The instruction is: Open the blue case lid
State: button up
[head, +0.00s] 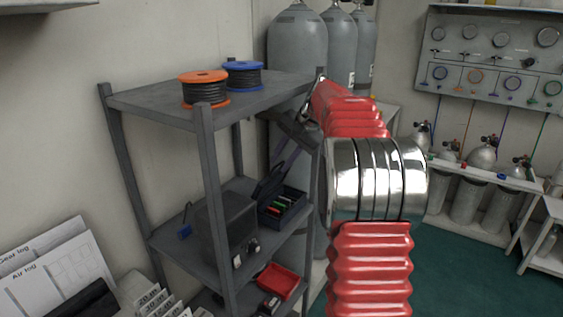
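A dark blue case (284,207) sits on the middle shelf of the grey rack, with small red, yellow and green items showing inside. Its dark lid (268,182) appears raised and tilted at the left back of the case. My red and silver arm reaches in from the right. My gripper (285,157) is at its far end, beyond the rack's front right post and above the case, pointing down. It is small, dark and partly hidden by the shelf and post. I cannot tell whether its fingers are apart or whether they touch the lid.
The grey rack's top shelf (153,101) holds an orange spool (204,88) and a blue spool (243,75). A dark box (227,226) stands left of the case. A red tray (278,280) lies below. Tall grey cylinders (297,45) stand behind. Green floor is clear at right.

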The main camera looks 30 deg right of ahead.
jog(key=s+d+r, duration=0.2)
jog(key=s+d, duration=0.1)
jog(key=s, duration=0.3)
jog(key=s+d+r, duration=0.1)
jog(key=s+d, duration=0.1)
jog(key=s, duration=0.5)
jog(key=shift+d+r, duration=0.4)
jog(key=shift+s+d, duration=0.1)
jog(key=shift+d, duration=0.1)
jog(key=shift+c, duration=1.3)
jog(key=shift+m, duration=0.6)
jog(key=s+d+f, duration=0.2)
jog(key=shift+s+d+f, duration=0.1)
jog(key=shift+s+d, duration=0.15)
jog(key=shift+s, duration=0.05)
grip_shut()
jog(key=t+y, duration=0.1)
jog(key=t, duration=0.2)
jog(key=a+n+t+y, duration=0.1)
jog(key=t+y, duration=0.1)
jog(key=t, duration=0.1)
jog(key=w+t+y, duration=0.1)
jog(key=t, duration=0.2)
jog(key=shift+a+f, duration=0.2)
jog(key=shift+f, duration=0.05)
